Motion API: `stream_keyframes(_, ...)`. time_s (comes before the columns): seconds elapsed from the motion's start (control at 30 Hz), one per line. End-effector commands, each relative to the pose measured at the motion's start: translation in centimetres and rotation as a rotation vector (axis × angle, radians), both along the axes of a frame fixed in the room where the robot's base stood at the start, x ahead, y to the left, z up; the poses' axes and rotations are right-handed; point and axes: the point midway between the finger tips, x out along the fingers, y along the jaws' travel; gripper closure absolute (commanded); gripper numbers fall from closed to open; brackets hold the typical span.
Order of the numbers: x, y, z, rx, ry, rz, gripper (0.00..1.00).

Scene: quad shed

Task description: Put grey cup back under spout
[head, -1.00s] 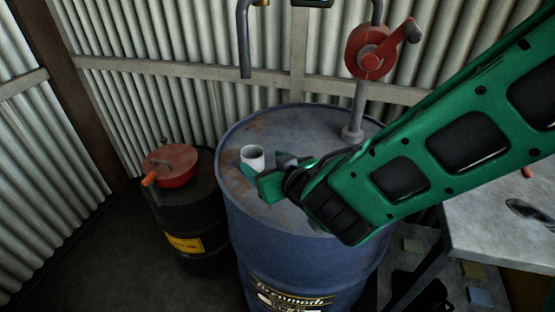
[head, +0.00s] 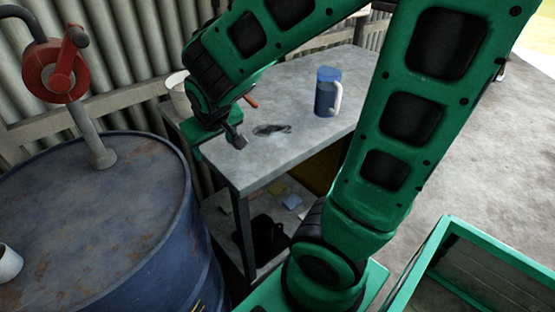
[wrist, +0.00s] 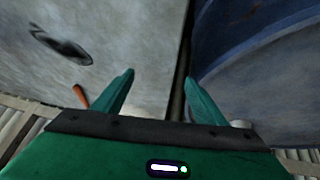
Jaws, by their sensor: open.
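The grey cup (head: 8,263) stands upright on top of the blue drum (head: 100,220), cut off by the left edge of the head view. My gripper (head: 232,138) is to the right of the drum, over the near left end of the grey table. In the wrist view my gripper (wrist: 159,79) has its two green fingers spread with nothing between them, above the gap between table and drum. The cup is well apart from my gripper. The red hand pump (head: 57,70) stands on the drum; its spout end is outside the current head view.
The grey table (head: 290,100) holds a blue jug (head: 326,93) with a pale handle and a dark flat item (head: 271,130). A whitish bucket (head: 180,95) is behind my gripper. Most of the drum top is bare. The corrugated wall is close behind.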

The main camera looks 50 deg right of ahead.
Motion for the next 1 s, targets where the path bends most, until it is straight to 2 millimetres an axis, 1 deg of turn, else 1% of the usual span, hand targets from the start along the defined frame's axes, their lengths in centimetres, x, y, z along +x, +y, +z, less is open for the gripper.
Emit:
stream_keyframes(0.03, -1.9, -2.5, 0.3, 0.016, 0.044, -0.064, 0.35)
stream_keyframes(0.07, -3.2, -3.8, 0.3, 0.026, 0.076, -0.098, 0.35)
stream_keyframes(0.1, -5.0, -5.2, 0.4, 0.043, 0.117, -0.140, 0.35)
stream_keyframes(0.17, -7.8, -7.1, 0.5, 0.075, 0.181, -0.201, 0.35)
stream_keyframes(0.2, -9.8, -8.1, 0.6, 0.100, 0.221, -0.240, 0.35)
stream_keyframes(0.27, -12.8, -9.2, 0.9, 0.143, 0.280, -0.292, 0.35)
stream_keyframes(0.3, -14.6, -9.7, 1.0, 0.171, 0.315, -0.321, 0.35)
stream_keyframes(0.4, -18.5, -10.2, 1.5, 0.240, 0.386, -0.376, 0.35)
stream_keyframes(0.5, -21.0, -10.2, 1.9, 0.288, 0.431, -0.404, 0.35)
stream_keyframes(0.63, -22.3, -9.8, 2.1, 0.317, 0.457, -0.418, 0.35)
stream_keyframes(1.0, -22.4, -9.8, 2.0, 0.318, 0.460, -0.418, 0.35)
